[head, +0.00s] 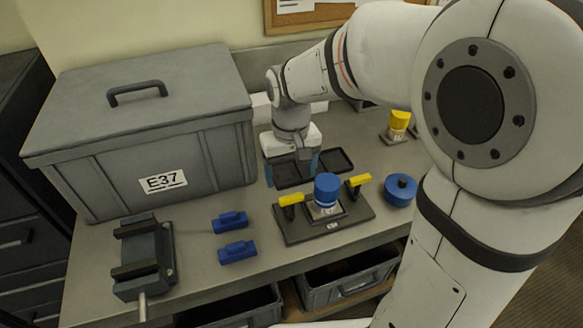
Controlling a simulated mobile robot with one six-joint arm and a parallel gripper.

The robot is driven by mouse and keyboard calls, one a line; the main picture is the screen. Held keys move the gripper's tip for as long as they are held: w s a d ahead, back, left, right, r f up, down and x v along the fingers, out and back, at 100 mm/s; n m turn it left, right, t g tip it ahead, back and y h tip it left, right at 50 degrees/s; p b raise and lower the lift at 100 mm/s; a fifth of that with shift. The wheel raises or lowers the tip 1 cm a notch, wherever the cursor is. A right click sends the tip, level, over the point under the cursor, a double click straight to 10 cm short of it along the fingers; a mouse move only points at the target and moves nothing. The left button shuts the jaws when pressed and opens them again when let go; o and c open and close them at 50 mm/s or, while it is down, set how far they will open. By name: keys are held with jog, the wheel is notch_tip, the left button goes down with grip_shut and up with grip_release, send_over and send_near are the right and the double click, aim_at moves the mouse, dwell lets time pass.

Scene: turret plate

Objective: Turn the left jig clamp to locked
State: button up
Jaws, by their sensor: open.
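The jig is a dark flat plate (298,234) on the bench, with a blue cylinder (327,188) standing on a light block at its middle. The left jig clamp (291,199) has a yellow handle on a dark post at the plate's left side. Its handle lies roughly left to right in the picture. The right clamp (358,181) has a similar yellow handle. I cannot tell from its look whether the left clamp is locked. My gripper (292,172) points down behind the left clamp, apart from it, open with nothing seen between its fingers.
A large grey lidded box marked E37 (163,182) stands at the left. A vise (144,258) and two blue blocks (230,222) (238,252) lie in front. A dark tray (336,160) is behind the jig. A blue round part (400,190) sits right; a yellow-topped part (399,121) stands farther back.

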aim_at(291, 197)
notch_tip(291, 197, down, 7)
jog(key=shift+f+p, duration=0.1)
jog(key=shift+p, duration=0.3)
jog(key=shift+c, duration=0.3)
jog(key=c, duration=0.9)
